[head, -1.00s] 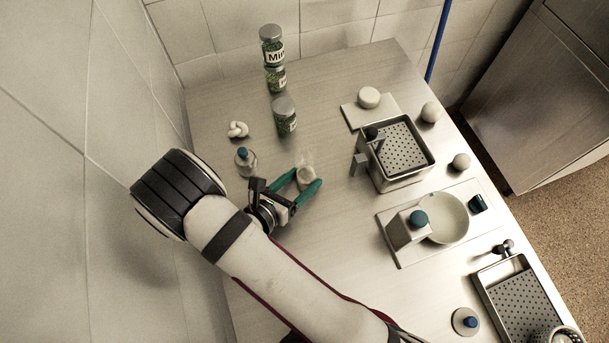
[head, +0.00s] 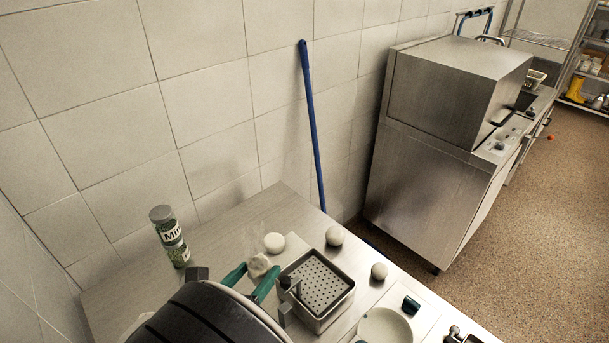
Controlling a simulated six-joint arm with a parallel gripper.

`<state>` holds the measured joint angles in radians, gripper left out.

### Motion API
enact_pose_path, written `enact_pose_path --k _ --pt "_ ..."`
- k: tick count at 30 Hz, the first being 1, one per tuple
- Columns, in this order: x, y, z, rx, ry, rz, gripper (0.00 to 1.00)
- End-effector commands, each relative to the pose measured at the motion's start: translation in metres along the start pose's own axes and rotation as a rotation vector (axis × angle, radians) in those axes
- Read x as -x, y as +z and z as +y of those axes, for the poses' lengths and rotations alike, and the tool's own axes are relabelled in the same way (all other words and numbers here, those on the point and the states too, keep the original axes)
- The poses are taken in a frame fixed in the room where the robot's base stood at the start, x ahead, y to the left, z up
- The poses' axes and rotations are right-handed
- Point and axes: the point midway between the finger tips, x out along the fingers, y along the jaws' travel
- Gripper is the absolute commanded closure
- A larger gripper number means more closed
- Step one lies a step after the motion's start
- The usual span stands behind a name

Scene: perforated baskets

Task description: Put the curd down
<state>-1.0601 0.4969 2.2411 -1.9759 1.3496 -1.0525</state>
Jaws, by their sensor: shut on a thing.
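My gripper (head: 252,279) has green fingers and is shut on a pale, lumpy curd (head: 259,265). It holds the curd just left of the perforated metal basket (head: 345,292), close to a round white piece (head: 274,242). The curd's underside is hidden, so I cannot tell whether it touches the surface below. A dark part of my arm covers the lower middle of the view and hides much of the table there.
Green-filled jars (head: 168,231) stand at the left. Two round whitish balls (head: 335,236) (head: 379,271) lie beyond and right of the basket. A white bowl (head: 384,327) is at the front right. The steel table (head: 235,227) is bare towards the back wall.

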Motion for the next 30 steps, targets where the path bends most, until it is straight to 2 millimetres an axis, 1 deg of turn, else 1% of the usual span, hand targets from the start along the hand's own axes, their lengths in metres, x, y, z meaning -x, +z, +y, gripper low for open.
enact_pose_path --k 1,2,3,4,5,6,8,9,12,15,17,19,20,22,23,24,26,27,29,30 --pt "-0.011 0.025 -0.020 -0.017 -0.013 0.000 0.89" --pt "-0.017 0.039 -0.033 -0.018 -0.017 0.000 0.89" --pt "-0.024 0.060 -0.052 -0.019 -0.018 -0.002 0.89" --pt "-0.029 0.076 -0.067 -0.018 -0.016 -0.003 0.89" --pt "-0.033 0.091 -0.084 -0.019 -0.016 -0.004 0.88" --pt "-0.035 0.111 -0.106 -0.017 -0.012 -0.006 0.88" --pt "-0.036 0.138 -0.140 -0.015 -0.007 -0.009 0.88" --pt "-0.035 0.154 -0.161 -0.013 -0.004 -0.010 0.89" --pt "-0.028 0.182 -0.201 -0.008 0.003 -0.010 0.89" --pt "-0.021 0.197 -0.225 -0.003 0.007 -0.008 0.89" --pt "-0.021 0.201 -0.230 0.000 0.007 -0.004 0.89" --pt "-0.029 0.200 -0.230 0.001 -0.002 0.003 0.89" --pt "-0.035 0.200 -0.229 -0.001 -0.010 0.006 0.89" --pt "-0.060 0.195 -0.224 -0.009 -0.039 0.018 0.89" --pt "-0.073 0.192 -0.220 -0.013 -0.053 0.021 0.89" --pt "-0.093 0.186 -0.215 -0.020 -0.071 0.027 0.89" --pt "-0.126 0.175 -0.206 -0.031 -0.097 0.034 0.89" --pt "-0.148 0.166 -0.200 -0.037 -0.111 0.035 0.89" --pt "-0.183 0.147 -0.188 -0.041 -0.124 0.038 0.89" --pt "-0.205 0.132 -0.180 -0.044 -0.128 0.038 0.89"
